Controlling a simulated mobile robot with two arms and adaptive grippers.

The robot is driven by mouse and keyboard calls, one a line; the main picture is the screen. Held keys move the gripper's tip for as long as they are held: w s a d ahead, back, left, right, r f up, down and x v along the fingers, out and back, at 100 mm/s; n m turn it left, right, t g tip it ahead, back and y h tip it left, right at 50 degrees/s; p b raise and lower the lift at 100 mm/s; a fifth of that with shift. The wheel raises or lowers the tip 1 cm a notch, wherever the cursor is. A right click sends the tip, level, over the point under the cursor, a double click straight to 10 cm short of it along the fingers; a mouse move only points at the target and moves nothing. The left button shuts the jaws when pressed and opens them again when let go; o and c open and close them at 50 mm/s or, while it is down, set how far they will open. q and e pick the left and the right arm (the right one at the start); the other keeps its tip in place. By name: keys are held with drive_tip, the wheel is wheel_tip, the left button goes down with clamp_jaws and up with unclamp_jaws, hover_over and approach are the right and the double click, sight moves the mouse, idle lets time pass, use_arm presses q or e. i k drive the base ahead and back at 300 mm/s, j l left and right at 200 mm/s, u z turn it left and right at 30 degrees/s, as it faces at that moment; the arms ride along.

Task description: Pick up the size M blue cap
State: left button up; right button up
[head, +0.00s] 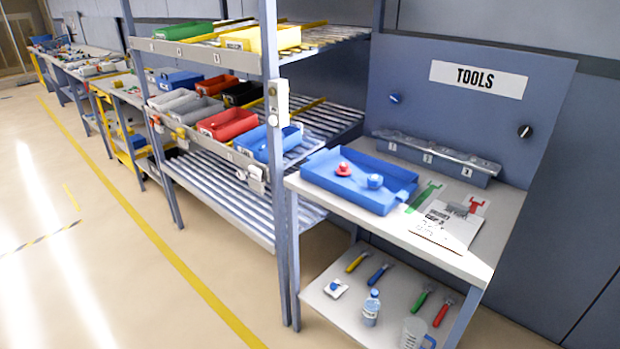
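A blue cap (375,181) sits in the blue tray (401,198) on the workbench top, towards the tray's right side. A red cap (343,169) sits to its left in the same tray. Another small blue round part (395,97) is on the upright tools panel, left of the TOOLS sign. No size mark can be read on any of these parts. Neither of my grippers is in view.
The workbench top (462,254) also holds a printed sheet (446,226) and a long holder (436,160) at the back. Its lower shelf (345,314) carries a bottle (371,308), a jug (413,334) and several coloured tools. A bin rack stands left; floor in front is clear.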

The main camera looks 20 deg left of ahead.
sight(375, 181)
drive_tip(key=u, duration=0.15)
drive_tip(key=i+j+z, duration=0.1)
drive_tip(key=z, duration=0.6)
drive_tip(key=i+j+z, duration=0.15)
drive_tip(key=j+z, duration=0.15)
drive_tip(key=j, duration=0.25)
drive_tip(key=i+j+z, duration=0.25)
drive_tip(key=j, duration=0.35)
drive_tip(key=j+z, duration=0.3)
drive_tip(key=j, duration=0.3)
drive_tip(key=k, duration=0.05)
